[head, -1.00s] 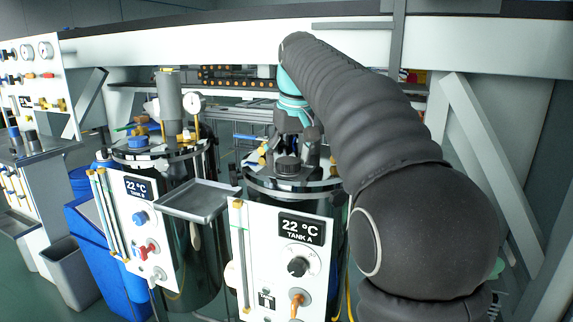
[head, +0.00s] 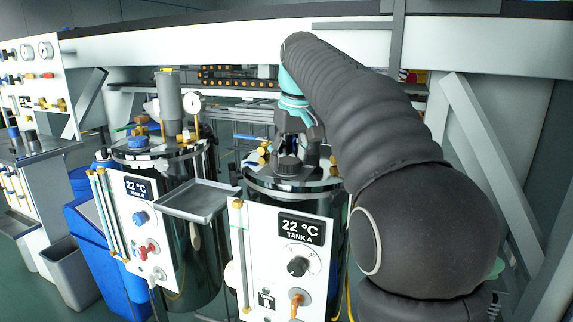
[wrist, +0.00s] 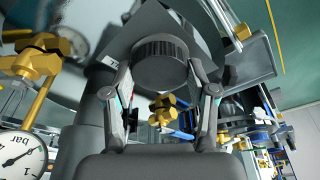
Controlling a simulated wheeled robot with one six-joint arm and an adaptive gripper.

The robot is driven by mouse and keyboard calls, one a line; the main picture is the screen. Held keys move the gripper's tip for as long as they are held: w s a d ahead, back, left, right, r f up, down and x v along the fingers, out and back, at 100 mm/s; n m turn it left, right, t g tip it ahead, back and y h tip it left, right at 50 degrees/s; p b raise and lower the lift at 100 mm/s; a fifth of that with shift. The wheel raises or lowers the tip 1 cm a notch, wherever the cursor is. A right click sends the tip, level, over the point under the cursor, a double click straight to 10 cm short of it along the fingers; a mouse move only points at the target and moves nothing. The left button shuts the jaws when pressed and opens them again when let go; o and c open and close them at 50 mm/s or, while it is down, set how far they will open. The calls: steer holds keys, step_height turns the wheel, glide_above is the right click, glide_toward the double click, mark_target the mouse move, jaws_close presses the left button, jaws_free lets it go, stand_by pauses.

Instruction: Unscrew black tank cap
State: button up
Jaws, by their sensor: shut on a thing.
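The black ridged cap (head: 288,166) sits on the lid of Tank A (head: 262,182) in the head view. In the wrist view the cap (wrist: 160,62) lies between my two fingers, at their tips. My gripper (head: 295,153) points down from above and behind the cap, and it also shows in the wrist view (wrist: 160,74). It is shut on the cap. The far side of the cap and the exact finger contact are hidden in the head view.
Tank B (head: 205,215) with a blue cap (head: 138,142) and a pressure gauge (head: 192,102) stands at the left. An empty metal tray (head: 197,199) sits between the tank panels. Brass fittings (wrist: 40,62) rise close to my gripper. A white beam (head: 200,42) crosses behind.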

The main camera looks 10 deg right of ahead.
steer(key=shift+n, duration=0.9)
steer(key=shift+n+g+y, duration=0.3)
steer(key=shift+n+y, duration=0.3)
steer(key=shift+n, duration=1.1)
steer(key=shift+f, duration=0.1)
steer(key=shift+n+g+y, duration=0.3)
steer(key=shift+n, duration=1.4)
steer(key=shift+w+d+n, duration=0.1)
steer(key=shift+n, duration=0.2)
steer(key=n, duration=0.2)
steer(key=shift+n+g, duration=0.4)
